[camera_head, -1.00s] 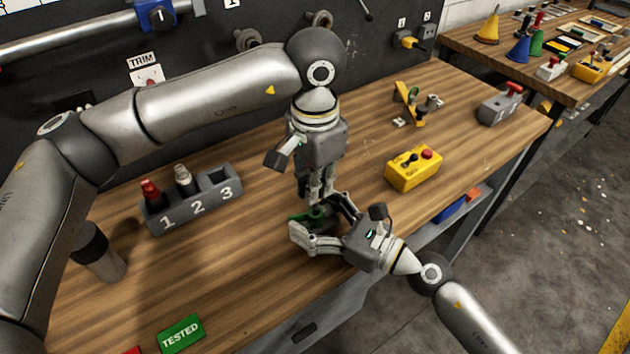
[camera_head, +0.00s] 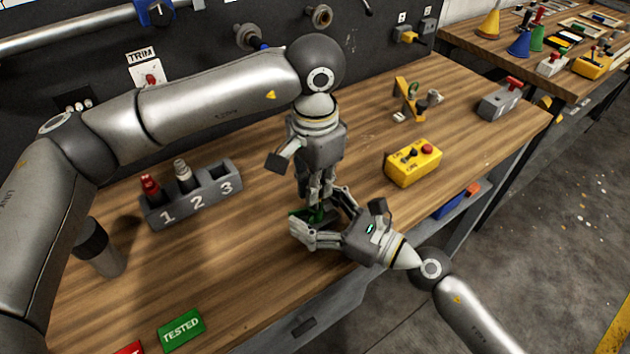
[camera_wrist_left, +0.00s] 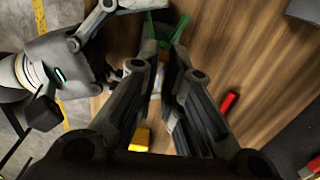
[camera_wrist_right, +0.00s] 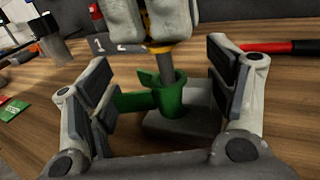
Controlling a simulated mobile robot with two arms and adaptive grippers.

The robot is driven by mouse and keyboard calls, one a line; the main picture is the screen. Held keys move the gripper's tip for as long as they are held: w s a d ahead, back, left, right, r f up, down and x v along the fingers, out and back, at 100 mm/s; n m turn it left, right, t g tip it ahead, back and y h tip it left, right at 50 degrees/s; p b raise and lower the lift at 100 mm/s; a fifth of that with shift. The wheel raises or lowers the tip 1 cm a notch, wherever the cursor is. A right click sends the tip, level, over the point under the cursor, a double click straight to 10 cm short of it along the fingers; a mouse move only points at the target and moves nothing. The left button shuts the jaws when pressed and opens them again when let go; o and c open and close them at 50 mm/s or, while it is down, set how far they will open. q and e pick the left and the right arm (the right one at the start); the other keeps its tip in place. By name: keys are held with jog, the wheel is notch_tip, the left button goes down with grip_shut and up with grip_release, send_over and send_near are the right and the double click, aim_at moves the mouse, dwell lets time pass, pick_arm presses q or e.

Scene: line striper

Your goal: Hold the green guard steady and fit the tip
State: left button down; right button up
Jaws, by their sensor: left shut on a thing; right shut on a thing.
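The green guard (camera_wrist_right: 172,98) is a small open cup with a side tab, standing at a flat grey base (camera_wrist_right: 163,128) on the bench. In the head view it is mostly hidden by the fingers (camera_head: 308,215). My right gripper (camera_head: 322,219) is around it from the front right, its fingers shut on it. My left gripper (camera_head: 317,198) points down above the guard, shut on the tip (camera_wrist_right: 160,66), a grey rod with a yellow band. The tip's lower end is at or inside the guard's mouth; how deep is hidden. Green parts also show in the left wrist view (camera_wrist_left: 163,30).
A grey rack (camera_head: 195,205) numbered 1 to 3 holds pieces in 1 and 2; slot 3 is empty. A yellow button box (camera_head: 413,165) stands to the right. A green TESTED plate (camera_head: 181,331) lies near the front. A red-handled tool (camera_wrist_right: 275,47) lies on the bench.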

pick_arm(q)
jog(key=shift+f, duration=1.2)
dwell(0.3)
jog(key=c, duration=1.5)
grip_release()
jog(key=o, duration=0.4)
jog(key=shift+c, duration=0.2)
jog(key=shift+r, duration=0.1)
jog(key=shift+r, duration=3.45)
pick_arm(e)
jog(key=o, duration=1.4)
jog(key=shift+c, duration=0.2)
